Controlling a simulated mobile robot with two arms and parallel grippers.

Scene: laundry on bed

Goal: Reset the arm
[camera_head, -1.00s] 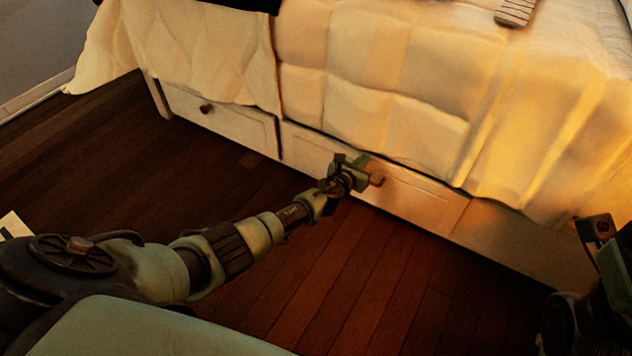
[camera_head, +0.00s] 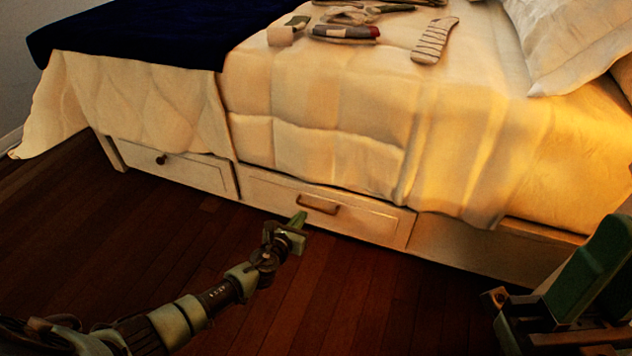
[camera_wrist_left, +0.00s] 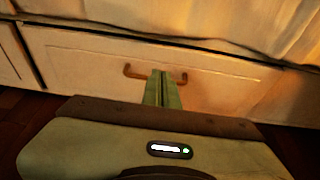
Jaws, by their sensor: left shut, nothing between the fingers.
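My left arm reaches in from the lower left in the head view. Its gripper (camera_head: 299,219) is in front of the bed's middle drawer (camera_head: 375,222), a little left of and below the brown drawer handle (camera_head: 319,206). In the left wrist view, the green fingers (camera_wrist_left: 162,90) are together with nothing between them. They overlap the middle of the handle (camera_wrist_left: 183,78) in that view, and I see no grip on it. Part of my right arm (camera_head: 590,270) shows at the lower right; the state of its gripper is unclear.
The bed has a cream quilt (camera_head: 300,110) and a dark blue blanket (camera_head: 150,40). Folded clothes (camera_head: 345,32), a striped item (camera_head: 434,40) and pillows (camera_head: 575,40) lie on top. A left drawer (camera_head: 195,172) is shut. The wooden floor (camera_head: 330,290) before the bed is clear.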

